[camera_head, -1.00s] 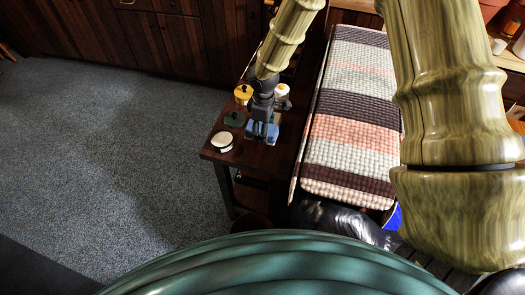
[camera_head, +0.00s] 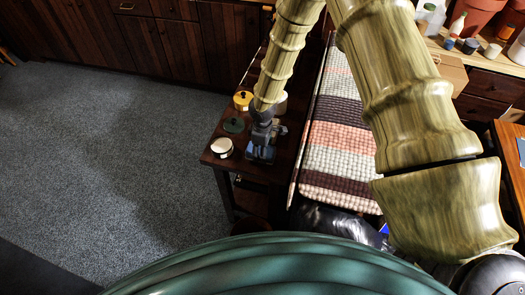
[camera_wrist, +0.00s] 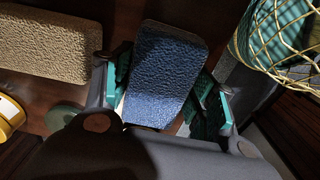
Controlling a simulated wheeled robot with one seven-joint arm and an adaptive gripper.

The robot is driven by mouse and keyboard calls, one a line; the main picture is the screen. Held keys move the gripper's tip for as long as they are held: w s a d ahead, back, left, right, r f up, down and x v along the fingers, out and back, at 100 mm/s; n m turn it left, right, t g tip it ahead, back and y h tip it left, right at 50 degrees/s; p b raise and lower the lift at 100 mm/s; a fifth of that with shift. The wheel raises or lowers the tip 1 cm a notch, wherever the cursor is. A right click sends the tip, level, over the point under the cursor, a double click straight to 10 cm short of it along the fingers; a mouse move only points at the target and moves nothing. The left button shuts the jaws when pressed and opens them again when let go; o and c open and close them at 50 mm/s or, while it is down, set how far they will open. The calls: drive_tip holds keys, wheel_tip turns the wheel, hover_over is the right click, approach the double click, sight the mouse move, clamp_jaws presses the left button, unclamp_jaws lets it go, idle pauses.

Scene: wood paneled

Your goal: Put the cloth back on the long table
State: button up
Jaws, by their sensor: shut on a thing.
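The blue cloth (camera_wrist: 168,75) looks like a folded, textured block in the wrist view. My gripper (camera_wrist: 165,95) is shut on it, with green finger pads on both sides. In the head view my gripper (camera_head: 262,145) points down over the near end of the dark long table (camera_head: 238,168). The cloth (camera_head: 260,154) shows as a small blue patch under it there. I cannot tell whether the cloth touches the tabletop.
A white-topped round tin (camera_head: 222,147), a dark green lidded pot (camera_head: 234,125) and a yellow pot (camera_head: 242,99) stand left of my gripper. A striped woven bench cover (camera_head: 340,135) lies to the right. The wrist view shows a tan block (camera_wrist: 45,45) and wire basket (camera_wrist: 285,35).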

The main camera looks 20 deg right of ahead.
drive_tip(key=shift+f, duration=0.5)
drive_tip(key=shift+f, duration=0.2)
drive_tip(key=o, duration=0.9)
drive_tip(key=shift+r, duration=0.1)
drive_tip(key=shift+r+b, duration=1.35)
drive_tip(key=shift+r, duration=4.75)
